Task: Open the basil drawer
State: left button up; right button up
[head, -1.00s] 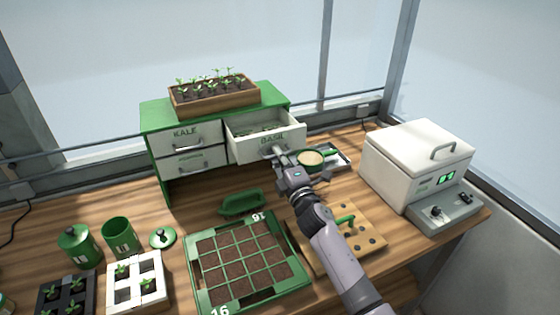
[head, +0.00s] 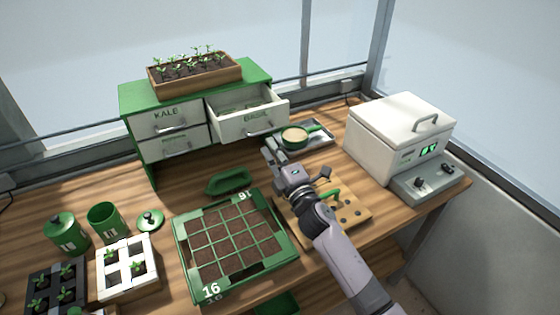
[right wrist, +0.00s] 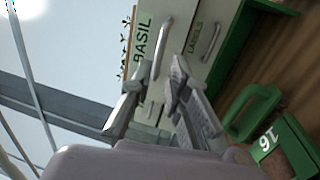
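The basil drawer (head: 240,125) is pulled out of the green cabinet (head: 130,97), at its upper right. Its open top shows in the head view, with packets inside. Its label and metal handle (right wrist: 162,48) show in the right wrist view. My right gripper (head: 274,149) is in front of and below the drawer front, apart from the handle. In the right wrist view, its two fingers (right wrist: 155,75) are spread with nothing between them. My left gripper is not in view.
A tray with a round sieve (head: 294,136) lies right of the drawer. A white heated box (head: 400,130) stands at the right. A seedling planter (head: 195,82) sits on the cabinet.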

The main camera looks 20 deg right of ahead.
jog(key=v, duration=0.5)
jog(key=shift+s, duration=0.1)
